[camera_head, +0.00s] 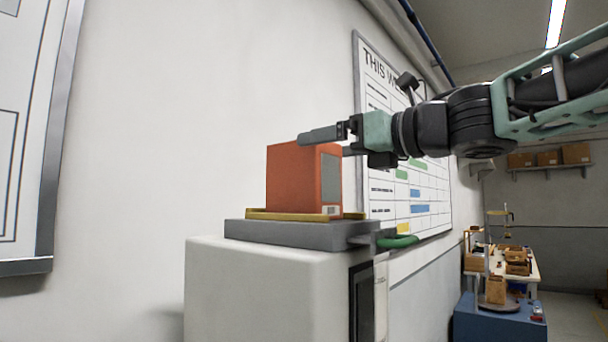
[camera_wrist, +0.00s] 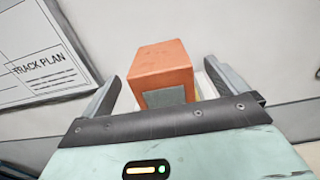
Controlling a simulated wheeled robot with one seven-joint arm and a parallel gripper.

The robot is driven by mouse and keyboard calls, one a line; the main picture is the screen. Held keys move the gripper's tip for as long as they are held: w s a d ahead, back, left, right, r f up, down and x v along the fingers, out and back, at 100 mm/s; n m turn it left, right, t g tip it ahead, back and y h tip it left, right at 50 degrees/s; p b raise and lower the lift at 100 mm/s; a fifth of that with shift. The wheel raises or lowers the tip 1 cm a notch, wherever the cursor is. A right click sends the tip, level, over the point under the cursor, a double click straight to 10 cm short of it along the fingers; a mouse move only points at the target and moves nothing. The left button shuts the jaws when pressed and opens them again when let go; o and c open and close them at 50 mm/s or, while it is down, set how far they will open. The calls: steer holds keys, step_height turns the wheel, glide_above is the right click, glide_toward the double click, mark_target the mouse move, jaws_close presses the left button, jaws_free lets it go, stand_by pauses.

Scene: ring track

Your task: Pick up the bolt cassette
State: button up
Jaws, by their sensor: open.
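The bolt cassette appears to be the orange-red box (camera_head: 291,180) with a grey panel on one side. It stands upright on a yellow-edged tray (camera_head: 258,214) on a grey slab, on top of a white cabinet. My gripper (camera_head: 330,143) is open at the height of the box's top, its fingers reaching in from the right. In the wrist view the box (camera_wrist: 160,68) lies ahead between the two spread fingers (camera_wrist: 160,90), with a visible gap on each side. In the head view the near finger overlaps the box's upper right edge.
The white cabinet (camera_head: 250,290) stands against the wall. A wall chart (camera_head: 420,190) hangs close behind my arm. A green handle-like part (camera_head: 397,242) sticks out right of the slab. A blue bench (camera_head: 490,318) with small items stands farther back at right.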

steer(key=p+x, duration=0.1)
steer(key=x, duration=0.1)
steer(key=p+x, duration=0.1)
steer(key=x, duration=0.1)
steer(key=shift+a+r+p, duration=0.15)
steer(key=shift+r+p, duration=0.25)
steer(key=shift+w+a+f, duration=0.1)
steer(key=shift+w+a, duration=0.2)
steer(key=shift+w, duration=0.05)
steer(key=c, duration=1.4)
steer(key=shift+c, duration=0.9)
